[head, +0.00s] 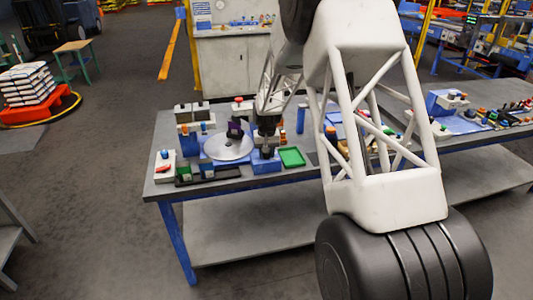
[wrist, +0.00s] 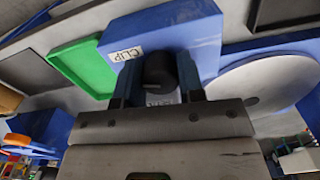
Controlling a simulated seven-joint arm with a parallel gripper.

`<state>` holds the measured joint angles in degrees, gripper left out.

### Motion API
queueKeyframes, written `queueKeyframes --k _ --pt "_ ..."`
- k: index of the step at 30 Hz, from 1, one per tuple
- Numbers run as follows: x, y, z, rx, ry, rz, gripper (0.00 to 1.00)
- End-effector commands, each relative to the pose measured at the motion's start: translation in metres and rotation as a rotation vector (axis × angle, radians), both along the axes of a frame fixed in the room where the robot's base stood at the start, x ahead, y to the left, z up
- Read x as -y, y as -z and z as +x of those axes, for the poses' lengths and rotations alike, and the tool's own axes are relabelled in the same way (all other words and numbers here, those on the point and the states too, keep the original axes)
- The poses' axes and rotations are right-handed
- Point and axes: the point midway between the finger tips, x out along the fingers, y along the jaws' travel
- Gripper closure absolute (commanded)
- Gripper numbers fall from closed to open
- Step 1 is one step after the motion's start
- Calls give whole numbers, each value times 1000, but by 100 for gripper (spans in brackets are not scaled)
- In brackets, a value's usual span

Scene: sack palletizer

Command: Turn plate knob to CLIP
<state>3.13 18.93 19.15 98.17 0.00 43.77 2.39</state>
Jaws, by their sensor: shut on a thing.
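The black plate knob (wrist: 160,68) stands on a blue housing (wrist: 200,28), which also shows on the table in the head view (head: 265,166). A white label reading CLIP (wrist: 126,54) is on the housing, to the left of the knob. A second white label (wrist: 160,99) lies below the knob, mostly covered, and I cannot read it. My gripper (wrist: 158,75) has one finger on each side of the knob and is shut on it. In the head view my gripper (head: 266,142) is small and dark above the housing. I cannot make out which way the knob points.
A green tray (wrist: 80,65) lies left of the housing in the wrist view and right of it in the head view (head: 292,157). A round pale plate (wrist: 260,85) is on the other side. Several small blocks and buttoned boxes crowd the grey table (head: 300,178).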

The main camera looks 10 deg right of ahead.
Motion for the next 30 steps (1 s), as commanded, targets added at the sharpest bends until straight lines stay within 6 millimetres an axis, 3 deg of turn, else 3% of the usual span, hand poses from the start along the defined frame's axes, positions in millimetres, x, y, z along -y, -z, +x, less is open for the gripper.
queueKeyframes --k 12,27,28,30 --pt "0 0 0 0 222 0 88" --pt "0 0 0 0 248 0 88" --pt "0 0 0 0 248 0 61" --pt "0 0 0 0 247 0 51"
